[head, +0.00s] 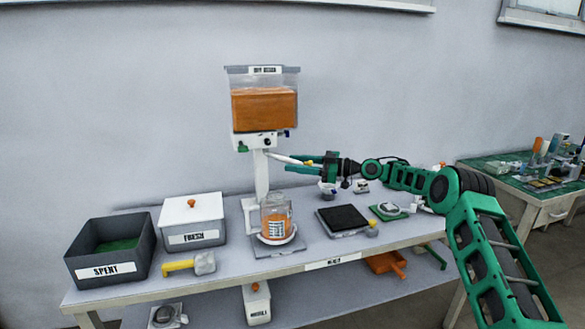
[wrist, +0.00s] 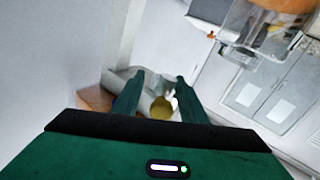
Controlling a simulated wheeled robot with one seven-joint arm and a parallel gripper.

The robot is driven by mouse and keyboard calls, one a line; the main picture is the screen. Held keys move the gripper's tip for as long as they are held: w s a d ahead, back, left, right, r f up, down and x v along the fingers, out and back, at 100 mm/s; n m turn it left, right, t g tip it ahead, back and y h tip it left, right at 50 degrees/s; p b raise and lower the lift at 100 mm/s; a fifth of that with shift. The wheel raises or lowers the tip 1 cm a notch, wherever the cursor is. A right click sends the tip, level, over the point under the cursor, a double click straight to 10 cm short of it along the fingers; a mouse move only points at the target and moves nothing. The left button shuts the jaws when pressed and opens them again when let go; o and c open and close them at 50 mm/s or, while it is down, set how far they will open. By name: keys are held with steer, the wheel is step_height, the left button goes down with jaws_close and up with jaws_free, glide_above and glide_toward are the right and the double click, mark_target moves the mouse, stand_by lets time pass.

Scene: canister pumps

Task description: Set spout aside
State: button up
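The spout (head: 283,158) is a thin white tube. It slopes out to the right from the stand of the canister pump (head: 264,105), below its tank of orange liquid, and a small yellow knob shows near its outer end. My gripper (head: 309,164) is level with that end, well above the table, and points left toward the stand. In the wrist view a yellow knob (wrist: 160,107) lies between my two green fingers (wrist: 159,90), with gaps on both sides, so my gripper looks open. I cannot tell whether a finger touches the spout.
A jar with orange contents (head: 276,222) stands on a white dish below the pump. A SPENT bin (head: 110,268), a FRESH box (head: 192,238) and a yellow-handled tool (head: 190,265) are to the left. A black-topped pad (head: 342,218) is to the right, with bare tabletop (head: 232,252) around.

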steer(key=s+d, duration=0.1)
steer(key=d, duration=0.9)
steer(key=shift+s+d, duration=0.25)
steer(key=shift+s, duration=0.15)
steer(key=shift+f, duration=0.1)
steer(key=s+d+m+h, duration=1.4)
steer(key=s+d+h, duration=0.1)
steer(key=s+d, duration=1.05)
steer(key=s+d+f+m+g, duration=0.1)
steer(key=s+d+m, duration=0.1)
steer(key=s, duration=1)
steer(key=s+d+f+m+g+h, duration=0.1)
steer(key=s+m, duration=0.4)
steer(key=s, duration=0.7)
steer(key=s+d+f+m+g+h, duration=0.1)
steer(key=s+d+f+m, duration=0.2)
steer(key=s, duration=0.9)
steer(key=shift+s+d, duration=0.4)
steer(key=shift+d, duration=0.15)
